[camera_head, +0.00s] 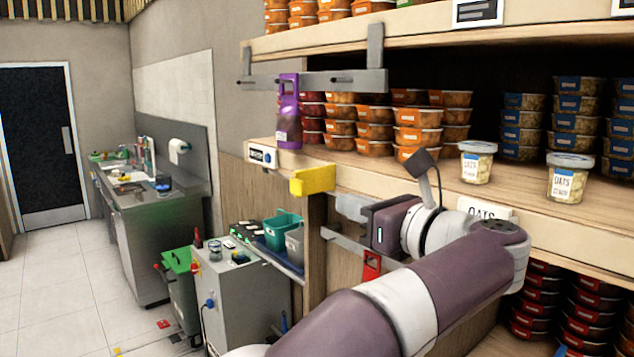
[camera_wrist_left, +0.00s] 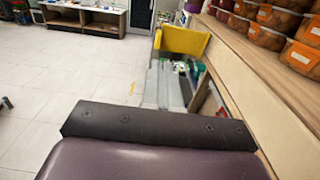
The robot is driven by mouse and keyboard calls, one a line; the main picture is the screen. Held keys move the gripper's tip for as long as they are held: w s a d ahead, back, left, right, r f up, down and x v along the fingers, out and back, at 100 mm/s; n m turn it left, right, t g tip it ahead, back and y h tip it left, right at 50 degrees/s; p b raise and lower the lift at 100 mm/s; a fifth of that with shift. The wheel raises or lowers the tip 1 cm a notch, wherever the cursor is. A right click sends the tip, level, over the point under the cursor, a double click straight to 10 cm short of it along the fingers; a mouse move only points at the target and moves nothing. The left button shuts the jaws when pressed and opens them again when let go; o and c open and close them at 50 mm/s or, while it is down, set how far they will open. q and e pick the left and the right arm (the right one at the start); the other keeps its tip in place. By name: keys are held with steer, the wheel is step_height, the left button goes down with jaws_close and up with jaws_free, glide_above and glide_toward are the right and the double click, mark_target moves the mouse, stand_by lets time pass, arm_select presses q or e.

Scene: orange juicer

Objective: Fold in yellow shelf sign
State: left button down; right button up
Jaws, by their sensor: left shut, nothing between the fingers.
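The yellow shelf sign (camera_head: 312,180) sticks out from the front edge of the wooden shelf, left of centre in the head view. In the left wrist view the yellow sign (camera_wrist_left: 184,41) shows ahead at the top, beside the shelf edge. My left gripper (camera_head: 346,208) is shut and empty, just below and to the right of the sign in the head view. A small gap shows between them there. In the left wrist view my grey fingers (camera_wrist_left: 172,86) point toward the sign; whether they touch it is unclear. My right gripper is out of view.
The shelf (camera_head: 345,166) holds stacked orange-lidded tubs (camera_head: 374,130) and oats cups (camera_head: 477,162). A grey cabinet (camera_head: 238,293) with bins stands below left. Open floor lies further left.

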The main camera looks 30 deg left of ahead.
mark_target(303, 188)
arm_select(q)
steer(key=p+x, duration=0.1)
steer(key=x, duration=0.1)
steer(key=p+x, duration=0.1)
steer(key=x, duration=0.2)
steer(key=p+x, duration=0.2)
steer(key=shift+a+r, duration=0.3)
steer(key=shift+a, duration=0.1)
steer(key=shift+w+a+f, duration=0.25)
steer(key=shift+a, duration=0.25)
steer(key=shift+s+d, duration=0.1)
